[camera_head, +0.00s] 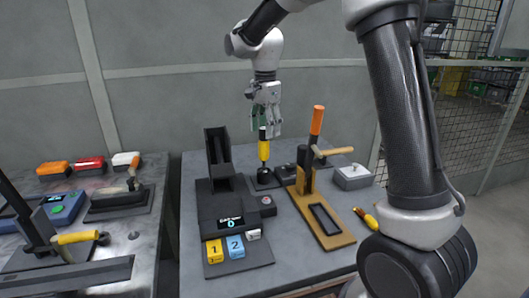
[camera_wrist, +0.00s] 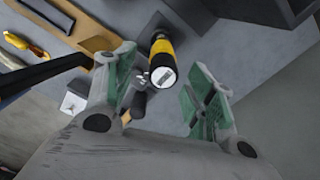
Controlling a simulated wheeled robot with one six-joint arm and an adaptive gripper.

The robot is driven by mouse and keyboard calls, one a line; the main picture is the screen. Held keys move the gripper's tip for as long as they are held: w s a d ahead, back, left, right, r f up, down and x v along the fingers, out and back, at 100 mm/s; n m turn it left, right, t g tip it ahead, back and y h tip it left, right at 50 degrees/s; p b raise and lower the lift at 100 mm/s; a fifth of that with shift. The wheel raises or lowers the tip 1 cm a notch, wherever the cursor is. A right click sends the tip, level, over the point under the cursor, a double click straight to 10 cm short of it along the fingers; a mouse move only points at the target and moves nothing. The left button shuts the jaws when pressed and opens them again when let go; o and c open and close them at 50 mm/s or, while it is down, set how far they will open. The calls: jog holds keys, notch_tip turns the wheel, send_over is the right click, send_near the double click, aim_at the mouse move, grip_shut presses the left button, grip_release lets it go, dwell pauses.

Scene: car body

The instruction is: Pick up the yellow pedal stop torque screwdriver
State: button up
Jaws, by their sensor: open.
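A yellow screwdriver (camera_head: 264,150) with a black top end stands upright in a black base (camera_head: 264,179) on the grey table. In the wrist view its yellow and black handle (camera_wrist: 162,58) shows end-on, with a pale round cap towards the camera. My gripper (camera_head: 267,124) is open, pointing down over the screwdriver's top. In the wrist view the green-padded fingers (camera_wrist: 162,75) stand on either side of the handle, with a gap on both sides. I cannot tell how deep the handle sits between them.
A black device with a lit display (camera_head: 231,222) stands left of the screwdriver. On the right are an orange-handled tool (camera_head: 317,120), a wooden stand (camera_head: 334,239), a wooden-handled hammer (camera_head: 335,151) and a grey box (camera_head: 352,178). Another table (camera_head: 140,243) with tools stands at left.

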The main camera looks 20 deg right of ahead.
aim_at(264, 145)
jog(key=f, duration=0.7)
jog(key=shift+a, duration=0.25)
jog(key=shift+r, duration=0.1)
jog(key=shift+c, duration=0.3)
jog(key=c, duration=1)
